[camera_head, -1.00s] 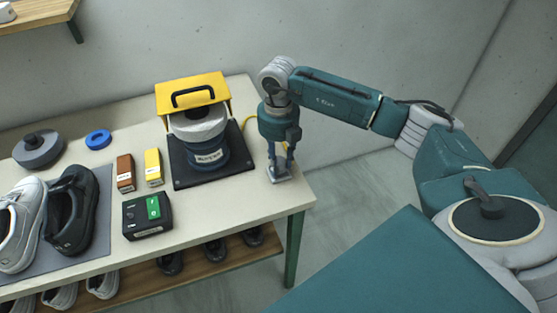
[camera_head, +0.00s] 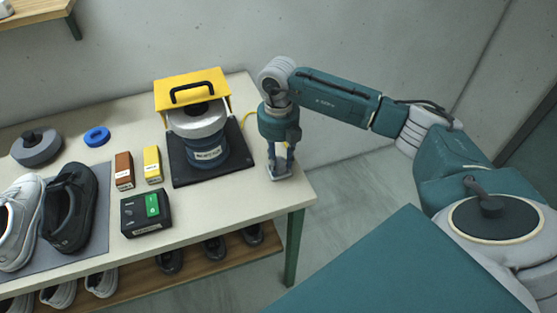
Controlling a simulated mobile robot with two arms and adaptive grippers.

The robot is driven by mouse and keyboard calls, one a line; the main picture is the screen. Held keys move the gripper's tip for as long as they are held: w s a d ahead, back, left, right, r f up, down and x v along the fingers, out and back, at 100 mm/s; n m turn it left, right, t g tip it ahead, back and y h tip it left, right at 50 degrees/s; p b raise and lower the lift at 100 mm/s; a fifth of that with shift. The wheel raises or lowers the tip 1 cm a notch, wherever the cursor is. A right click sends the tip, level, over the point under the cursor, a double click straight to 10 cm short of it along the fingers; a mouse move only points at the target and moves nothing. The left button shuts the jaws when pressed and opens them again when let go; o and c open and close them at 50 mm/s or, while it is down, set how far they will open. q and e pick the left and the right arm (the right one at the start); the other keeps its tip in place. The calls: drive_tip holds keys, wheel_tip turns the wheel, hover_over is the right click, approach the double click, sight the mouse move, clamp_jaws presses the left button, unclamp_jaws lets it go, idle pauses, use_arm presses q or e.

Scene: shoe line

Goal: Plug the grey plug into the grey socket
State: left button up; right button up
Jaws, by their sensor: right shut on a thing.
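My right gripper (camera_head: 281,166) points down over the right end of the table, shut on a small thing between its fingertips. It appears to be the grey plug, mostly hidden by the fingers. A flat grey piece, which looks like the grey socket (camera_head: 279,177), lies on the tabletop right under the fingertips. Whether plug and socket touch, or how far in the plug is, I cannot tell. A yellow cord (camera_head: 246,119) runs from the press machine (camera_head: 207,153) toward the gripper. My left gripper is out of view.
The table (camera_head: 225,205) also carries a black box with a green switch (camera_head: 146,212), brown (camera_head: 124,171) and yellow (camera_head: 152,165) blocks, shoes on a grey mat (camera_head: 100,225), a grey round piece (camera_head: 36,147) and a blue ring (camera_head: 97,137). The table's right edge is close to the gripper.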

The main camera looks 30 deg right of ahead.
drive_tip(key=o, duration=1.2)
drive_tip(key=shift+o, duration=0.2)
drive_tip(key=shift+r, duration=0.1)
wheel_tip(320, 180, up, 12)
